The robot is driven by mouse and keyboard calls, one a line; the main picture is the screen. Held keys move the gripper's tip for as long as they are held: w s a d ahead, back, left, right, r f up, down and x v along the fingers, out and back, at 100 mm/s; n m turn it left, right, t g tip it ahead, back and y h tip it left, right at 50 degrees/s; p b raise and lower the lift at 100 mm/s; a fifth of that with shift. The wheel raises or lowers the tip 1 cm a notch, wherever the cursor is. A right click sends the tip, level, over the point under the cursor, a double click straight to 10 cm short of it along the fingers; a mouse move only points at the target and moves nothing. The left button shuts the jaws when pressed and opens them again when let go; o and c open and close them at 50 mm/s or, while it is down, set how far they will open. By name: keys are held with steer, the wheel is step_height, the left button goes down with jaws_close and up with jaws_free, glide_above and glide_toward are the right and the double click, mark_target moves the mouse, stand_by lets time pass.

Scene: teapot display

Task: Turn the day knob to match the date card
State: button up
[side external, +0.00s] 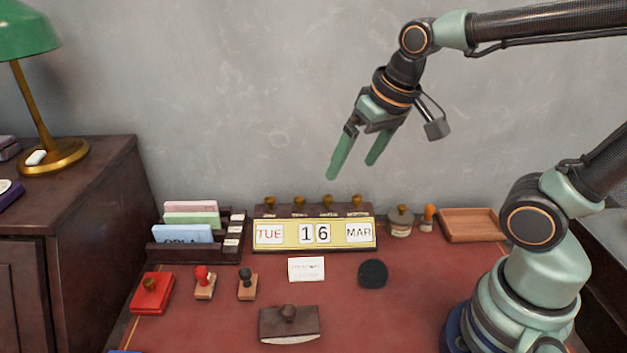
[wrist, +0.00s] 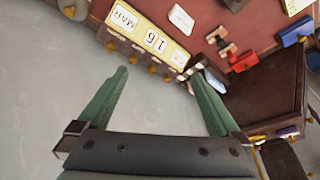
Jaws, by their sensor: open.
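The desk calendar (side external: 314,246) has a dark frame and a yellow face, and reads TUE, 16, MAR. Several brass knobs stand along its top; the leftmost knob (side external: 269,200) is above TUE. A white date card (side external: 306,269) lies on the desk in front of the calendar; its print is too small to read. My gripper (side external: 351,168) is open and empty, in the air above the calendar's top and apart from it. In the wrist view the calendar (wrist: 150,37) shows upside down beyond my green fingers (wrist: 161,76), with the card (wrist: 181,19) past it.
A card rack (side external: 195,236) stands left of the calendar. A jar (side external: 400,222), a small orange-topped item (side external: 428,217) and a wooden tray (side external: 472,226) are to its right. Stamps (side external: 205,283), a red pad (side external: 152,293), a dark round pad (side external: 373,273) and a blotter (side external: 289,323) lie in front.

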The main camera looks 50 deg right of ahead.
steer(key=shift+s+d+r+n+t, duration=0.55)
steer(key=shift+s+d+n+t, duration=0.1)
steer(key=shift+s+n, duration=0.2)
steer(key=shift+r, duration=0.1)
steer(key=c, duration=0.6)
steer(key=m+g, duration=0.6)
steer(key=m, duration=0.3)
glide_above(270, 198)
step_height(270, 198, down, 6)
step_height(270, 198, down, 12)
steer(key=shift+r, duration=0.2)
jaws_close()
